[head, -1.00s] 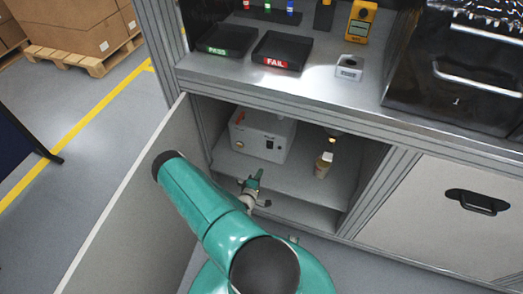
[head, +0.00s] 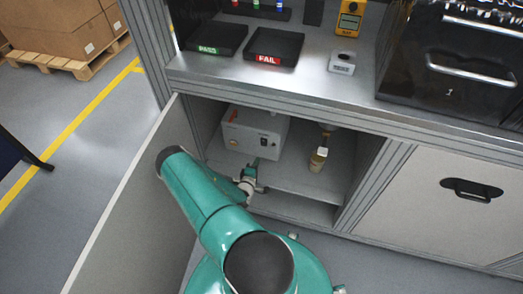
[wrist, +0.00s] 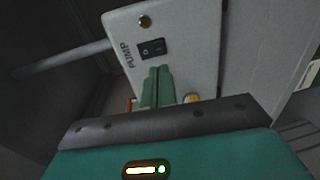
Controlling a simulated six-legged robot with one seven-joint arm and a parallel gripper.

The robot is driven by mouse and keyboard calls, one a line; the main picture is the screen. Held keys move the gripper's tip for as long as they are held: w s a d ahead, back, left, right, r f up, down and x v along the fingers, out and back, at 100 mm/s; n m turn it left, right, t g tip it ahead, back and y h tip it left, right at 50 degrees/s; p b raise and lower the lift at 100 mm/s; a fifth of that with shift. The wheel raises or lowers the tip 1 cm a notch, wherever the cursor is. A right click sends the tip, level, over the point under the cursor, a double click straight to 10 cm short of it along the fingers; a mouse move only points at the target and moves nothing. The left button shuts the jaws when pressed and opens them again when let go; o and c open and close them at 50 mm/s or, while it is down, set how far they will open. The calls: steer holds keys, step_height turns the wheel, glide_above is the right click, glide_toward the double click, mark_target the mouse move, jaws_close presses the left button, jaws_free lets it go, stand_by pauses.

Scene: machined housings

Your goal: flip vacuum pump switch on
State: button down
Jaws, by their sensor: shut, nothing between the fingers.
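The vacuum pump (head: 238,132) is a light box on the shelf inside the open cabinet. In the wrist view the pump's panel (wrist: 190,60) bears the word PUMP and a black rocker switch (wrist: 152,48). I cannot tell the switch's position. The switch also shows small and dark in the head view (head: 264,142). My gripper (wrist: 158,72) is shut and empty, its green fingertips just below the switch in the picture. A small gap seems to show between them, but contact is hard to judge. In the head view my gripper (head: 254,164) is at the pump's lower front.
A small bottle (head: 318,160) stands right of the pump on the shelf (head: 290,178). The open cabinet door (head: 135,200) is left of my arm. PASS (head: 215,40) and FAIL (head: 275,47) trays sit on the worktop above.

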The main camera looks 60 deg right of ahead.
mark_target(263, 145)
steer(key=d, duration=0.3)
steer(key=w+d, duration=0.1)
steer(key=d, duration=0.1)
steer(key=d+f, duration=0.1)
steer(key=d, duration=0.2)
steer(key=shift+w+d, duration=0.25)
steer(key=shift+d, duration=0.05)
steer(key=shift+f, duration=0.1)
steer(key=shift+w+d, duration=0.1)
steer(key=shift+d, duration=0.15)
